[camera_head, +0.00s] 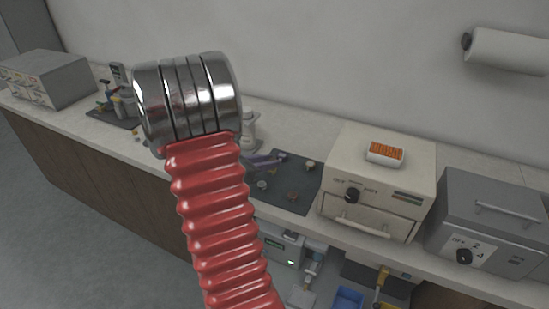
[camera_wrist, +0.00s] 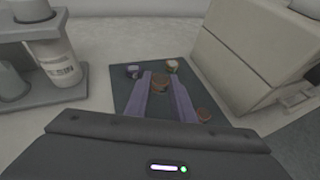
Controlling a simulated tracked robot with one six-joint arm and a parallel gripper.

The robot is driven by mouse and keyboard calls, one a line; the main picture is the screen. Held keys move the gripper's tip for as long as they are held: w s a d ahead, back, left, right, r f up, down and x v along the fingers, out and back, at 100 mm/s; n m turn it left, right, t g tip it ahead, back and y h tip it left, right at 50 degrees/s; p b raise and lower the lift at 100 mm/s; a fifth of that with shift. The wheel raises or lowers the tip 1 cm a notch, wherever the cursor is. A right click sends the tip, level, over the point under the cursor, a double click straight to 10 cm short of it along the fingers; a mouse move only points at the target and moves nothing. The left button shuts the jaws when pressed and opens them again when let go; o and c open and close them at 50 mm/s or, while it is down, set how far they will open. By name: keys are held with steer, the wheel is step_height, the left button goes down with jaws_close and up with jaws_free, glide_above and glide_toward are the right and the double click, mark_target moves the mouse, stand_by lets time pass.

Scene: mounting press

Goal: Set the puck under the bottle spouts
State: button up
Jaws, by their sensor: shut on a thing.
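My gripper (camera_wrist: 163,78) shows purple fingers in the wrist view, shut on a brown puck (camera_wrist: 159,84). The puck sits between the fingertips, over the dark mat (camera_wrist: 127,93); I cannot tell its height above the mat. In the head view the purple fingers (camera_head: 266,160) show small over the mat's left part, beside the red ribbed column. A stand (camera_wrist: 60,97) with a white labelled bottle (camera_wrist: 60,63) is at the left in the wrist view, apart from my gripper. It shows partly hidden in the head view (camera_head: 250,131). The spouts cannot be made out.
Bare counter lies between stand and mat.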

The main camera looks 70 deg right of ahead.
steer(key=w+a+f+n+t, duration=0.1)
steer(key=w+a, duration=0.1)
steer(key=w, duration=0.2)
steer(key=w+a+f+n+t, duration=0.1)
steer(key=w+a, duration=0.2)
steer(key=w, duration=0.2)
steer(key=w+a+f+n+t+h, duration=0.1)
steer(key=w+a+f, duration=0.1)
steer(key=w+a, duration=0.1)
steer(key=shift+w+a, duration=0.1)
steer(key=shift+w, duration=0.7)
steer(key=w+a+f+n+t, duration=0.2)
steer(key=w+a, duration=0.4)
steer(key=a, duration=0.1)
steer(key=w+a+f+n+t, duration=0.2)
steer(key=w+a+f, duration=0.1)
steer(key=w+a, duration=0.25)
steer(key=w+a+f+n+t, duration=0.2)
steer(key=a, duration=0.8)
steer(key=w+a+f+n+t+y, duration=0.1)
steer(key=w+a+f+n+t, duration=0.1)
steer(key=a, duration=0.9)
steer(key=w+a+f+n+t+y, duration=0.1)
steer(key=w+a+f+n+t, duration=0.1)
steer(key=a, duration=0.9)
steer(key=shift+w+f+t, duration=0.2)
steer(key=shift+f+t, duration=0.5)
steer(key=shift+f, duration=0.2)
steer(key=shift+s, duration=0.1)
